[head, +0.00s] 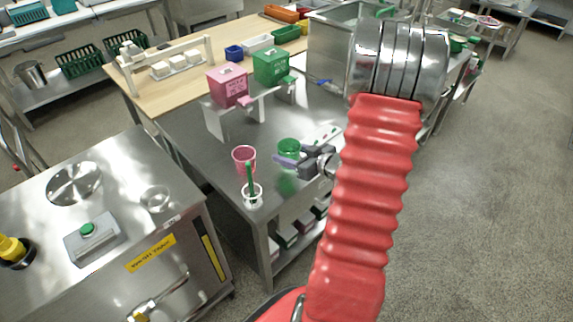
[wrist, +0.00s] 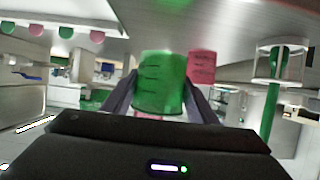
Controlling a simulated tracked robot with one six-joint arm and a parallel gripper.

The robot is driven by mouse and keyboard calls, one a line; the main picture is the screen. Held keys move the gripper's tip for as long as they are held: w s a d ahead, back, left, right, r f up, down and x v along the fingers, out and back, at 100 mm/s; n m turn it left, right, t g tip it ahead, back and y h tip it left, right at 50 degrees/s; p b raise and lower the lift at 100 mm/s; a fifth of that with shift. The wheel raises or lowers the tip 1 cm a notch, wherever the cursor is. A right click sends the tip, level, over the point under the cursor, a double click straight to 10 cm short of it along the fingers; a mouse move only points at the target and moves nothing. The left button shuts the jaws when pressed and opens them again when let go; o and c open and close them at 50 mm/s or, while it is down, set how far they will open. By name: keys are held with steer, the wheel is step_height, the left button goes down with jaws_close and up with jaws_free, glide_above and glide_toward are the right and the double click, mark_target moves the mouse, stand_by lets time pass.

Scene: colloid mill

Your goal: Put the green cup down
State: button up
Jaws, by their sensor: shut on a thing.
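A green cup (head: 289,147) is in my gripper (head: 290,160), above or at the steel table (head: 187,128) near its front right part. In the wrist view the green cup (wrist: 161,84) sits between the two fingers, which are shut on it. The wrist picture appears turned over, with the steel surface along its top. I cannot tell for certain whether the cup touches the table. A pink cup (head: 244,158) stands to its left, and also shows in the wrist view (wrist: 201,67).
A clear holder with a green stick (head: 252,194) stands near the table's front corner. Pink (head: 228,85) and green (head: 271,66) boxes stand farther back. A steel machine (head: 115,220) is at the left. Bare steel lies left of the pink cup.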

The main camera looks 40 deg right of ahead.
steer(key=shift+f, duration=0.1)
steer(key=shift+f, duration=1.95)
steer(key=o, duration=1.2)
steer(key=shift+f, duration=0.1)
steer(key=shift+s, duration=0.15)
steer(key=v, duration=1.1)
steer(key=shift+s+r, duration=0.25)
steer(key=shift+s, duration=0.1)
